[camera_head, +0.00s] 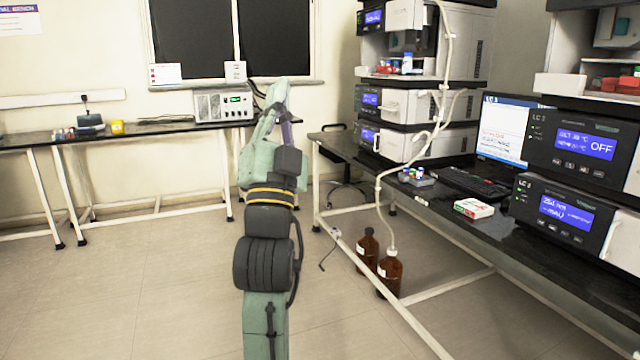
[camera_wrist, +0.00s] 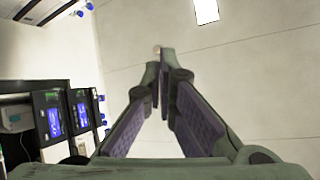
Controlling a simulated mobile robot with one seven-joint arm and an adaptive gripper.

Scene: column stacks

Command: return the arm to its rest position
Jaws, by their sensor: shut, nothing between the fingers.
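My gripper (camera_wrist: 160,72) is shut and empty in the wrist view. Its two fingers, with purple inner pads, come together at the tips, with pale ceiling behind them. In the head view my arm stands folded and upright in front of me, over the open floor. Its upper end, in front of the back wall, carries my gripper. The arm appears apart from the benches on both sides. It holds no object.
Another bench (camera_head: 160,128) lines the back left. The left floor is clear.

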